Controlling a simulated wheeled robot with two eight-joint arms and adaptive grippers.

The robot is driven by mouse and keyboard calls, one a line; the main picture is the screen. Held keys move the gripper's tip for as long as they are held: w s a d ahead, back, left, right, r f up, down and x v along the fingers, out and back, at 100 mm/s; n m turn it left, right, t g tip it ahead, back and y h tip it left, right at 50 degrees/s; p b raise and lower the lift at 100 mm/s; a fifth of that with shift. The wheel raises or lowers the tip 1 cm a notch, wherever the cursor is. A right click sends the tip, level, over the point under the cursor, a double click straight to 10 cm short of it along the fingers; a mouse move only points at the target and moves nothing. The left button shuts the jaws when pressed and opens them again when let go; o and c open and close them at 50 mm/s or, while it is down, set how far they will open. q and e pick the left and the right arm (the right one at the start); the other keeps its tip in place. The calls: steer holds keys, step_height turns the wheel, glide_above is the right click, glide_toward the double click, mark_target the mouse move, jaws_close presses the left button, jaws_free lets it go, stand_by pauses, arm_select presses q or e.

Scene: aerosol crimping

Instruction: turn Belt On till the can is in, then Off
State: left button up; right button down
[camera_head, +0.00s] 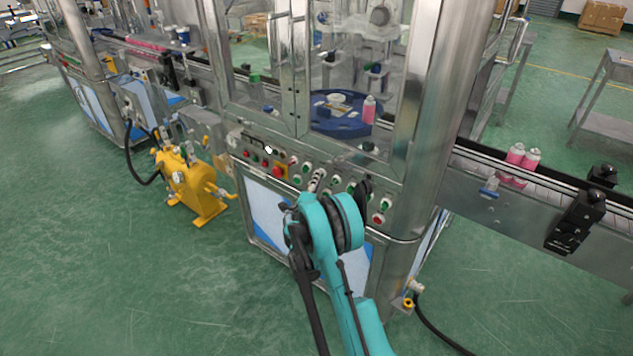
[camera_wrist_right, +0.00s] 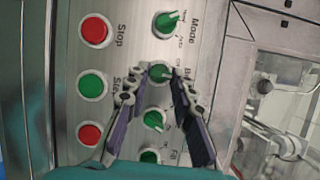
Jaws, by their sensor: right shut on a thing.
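My right gripper (camera_wrist_right: 159,80) is shut on a green knob (camera_wrist_right: 157,74) of the control panel, its fingertips on either side of it. The label beside this knob starts with B and is mostly covered by a finger. In the head view my right gripper (camera_head: 318,182) reaches the panel (camera_head: 262,151) from the front, partly hidden by my teal arm. A pink can (camera_head: 369,109) stands upright at the blue star wheel (camera_head: 335,126) behind the clear guard. Two pink cans, one at the left (camera_head: 515,154) and one at the right (camera_head: 532,159), stand on the conveyor (camera_head: 573,188). My left gripper is out of view.
In the wrist view the Mode knob (camera_wrist_right: 166,23) is above the held knob, and other green knobs are below it. A red Stop button (camera_wrist_right: 95,30) and a green button (camera_wrist_right: 92,85) lie to the left. A yellow pump (camera_head: 187,185) stands on the floor at left.

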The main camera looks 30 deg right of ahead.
steer(key=shift+w+r+n+g+y+p, duration=0.15)
steer(key=shift+n+g, duration=0.25)
steer(key=shift+n, duration=0.55)
steer(key=shift+s+r+n+g+y+p, duration=0.1)
steer(key=shift+n+g+y+p, duration=0.25)
steer(key=shift+n, duration=0.65)
steer(key=shift+w+r+n+g+y+p, duration=0.1)
steer(key=shift+n+g, duration=0.35)
steer(key=shift+n, duration=0.5)
steer(key=c, duration=1.3)
jaws_free()
steer(key=shift+f, duration=0.1)
steer(key=shift+a, duration=0.1)
steer(key=v, duration=1.2)
